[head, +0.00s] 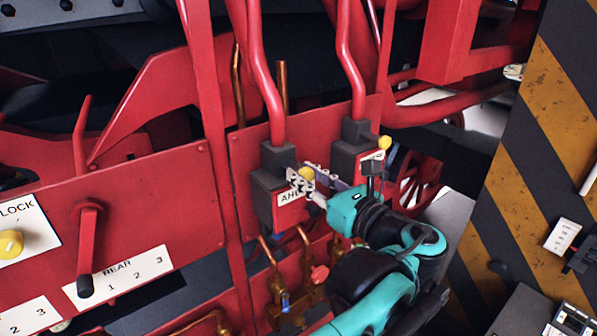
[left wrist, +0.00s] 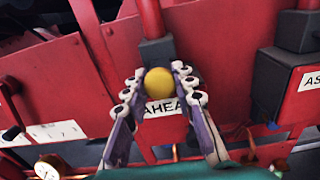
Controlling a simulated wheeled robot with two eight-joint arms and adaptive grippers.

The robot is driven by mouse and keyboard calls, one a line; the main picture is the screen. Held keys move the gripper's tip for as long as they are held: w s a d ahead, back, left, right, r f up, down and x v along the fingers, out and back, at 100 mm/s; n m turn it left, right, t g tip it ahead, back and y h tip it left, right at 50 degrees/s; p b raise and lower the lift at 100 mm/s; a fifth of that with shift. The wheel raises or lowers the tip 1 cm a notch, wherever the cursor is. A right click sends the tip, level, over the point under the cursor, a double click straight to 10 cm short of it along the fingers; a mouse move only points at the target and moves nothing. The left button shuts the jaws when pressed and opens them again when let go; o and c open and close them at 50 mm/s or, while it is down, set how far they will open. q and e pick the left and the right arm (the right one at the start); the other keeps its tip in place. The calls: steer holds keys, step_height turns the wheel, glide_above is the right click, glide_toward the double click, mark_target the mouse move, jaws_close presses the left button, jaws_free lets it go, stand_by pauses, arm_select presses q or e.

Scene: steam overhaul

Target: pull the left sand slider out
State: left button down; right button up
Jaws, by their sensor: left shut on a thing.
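The left sand slider has a yellow knob (head: 307,173) on a dark grey box (head: 272,165) at the foot of a red pipe, over a white label that starts "AHE". In the left wrist view the knob (left wrist: 159,81) sits between the finger pads, above the label "AHEA", which the fingers partly cover. My left gripper (left wrist: 160,90) is shut on this knob, one finger on each side. In the head view the gripper (head: 303,180) reaches the knob from the right and hides part of the box. My right gripper is not in view.
A second grey box (head: 353,150) with a yellow knob (head: 384,142) stands just to the right. Copper pipes with valves (head: 285,290) lie below. A red lever (head: 88,245) and a "LOCK" plate (head: 22,228) are at left. A striped black and yellow panel (head: 545,120) bounds the right.

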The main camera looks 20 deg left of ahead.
arm_select(q)
steer(key=c, duration=1.2)
jaws_free()
steer(key=shift+f, duration=0.1)
steer(key=shift+s+d, duration=0.2)
steer(key=shift+d, duration=0.05)
steer(key=shift+s+d, duration=0.15)
steer(key=shift+d, duration=0.1)
steer(key=v, duration=1.1)
steer(key=shift+s+d, duration=0.2)
